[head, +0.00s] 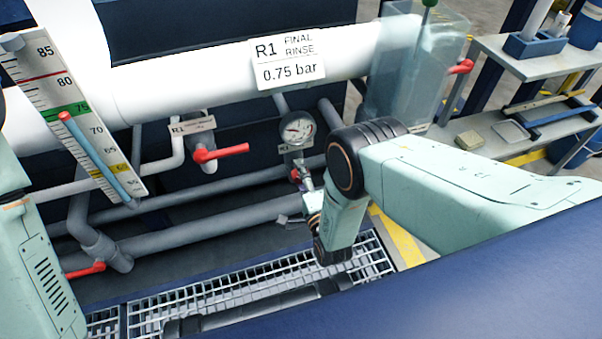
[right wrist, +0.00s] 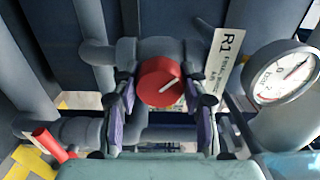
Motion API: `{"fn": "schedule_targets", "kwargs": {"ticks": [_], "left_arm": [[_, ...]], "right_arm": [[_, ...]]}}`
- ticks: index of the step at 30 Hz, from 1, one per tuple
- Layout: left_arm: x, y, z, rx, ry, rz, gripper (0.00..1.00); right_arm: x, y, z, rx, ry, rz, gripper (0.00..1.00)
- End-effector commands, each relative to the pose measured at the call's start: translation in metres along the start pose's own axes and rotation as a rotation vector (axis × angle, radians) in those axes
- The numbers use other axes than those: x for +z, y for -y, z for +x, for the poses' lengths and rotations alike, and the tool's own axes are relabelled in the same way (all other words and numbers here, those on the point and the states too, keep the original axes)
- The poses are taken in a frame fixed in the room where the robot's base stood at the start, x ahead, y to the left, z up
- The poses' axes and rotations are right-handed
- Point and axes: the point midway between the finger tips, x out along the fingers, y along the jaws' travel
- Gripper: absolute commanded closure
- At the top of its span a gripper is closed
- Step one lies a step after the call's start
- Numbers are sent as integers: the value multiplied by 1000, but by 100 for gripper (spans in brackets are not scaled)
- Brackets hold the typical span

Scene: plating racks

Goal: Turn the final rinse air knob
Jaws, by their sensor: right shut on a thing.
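The red final rinse air knob (right wrist: 160,82) shows in the middle of the right wrist view, with a white line on its face slanting toward the upper right. My right gripper (right wrist: 163,106) is shut on it, one finger at each side. In the head view the knob (head: 295,174) is a small red spot below the gauge, partly hidden by my right gripper (head: 307,188). A round pressure gauge (right wrist: 283,75) stands just right of the knob; it also shows in the head view (head: 297,128). An R1 label (right wrist: 226,62) is beside the knob. My left gripper is out of view.
A red lever valve (head: 220,152) sits left of the gauge, and another red lever (head: 85,270) is lower left. A white pipe carries the R1 final rinse sign (head: 288,60). A metal grating (head: 240,298) lies below. A shelf (head: 530,135) stands at right.

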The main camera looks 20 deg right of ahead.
Motion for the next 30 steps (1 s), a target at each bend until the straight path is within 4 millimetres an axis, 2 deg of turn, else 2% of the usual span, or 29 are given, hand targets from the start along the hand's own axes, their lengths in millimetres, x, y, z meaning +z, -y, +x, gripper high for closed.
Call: {"fn": "schedule_targets", "kwargs": {"ticks": [12,29,30], "left_arm": [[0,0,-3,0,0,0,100],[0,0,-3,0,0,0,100],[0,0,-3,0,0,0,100]], "right_arm": [[0,0,0,1,1,177,88],[0,-1,0,1,1,200,88],[0,-1,-1,1,1,200,53]]}}
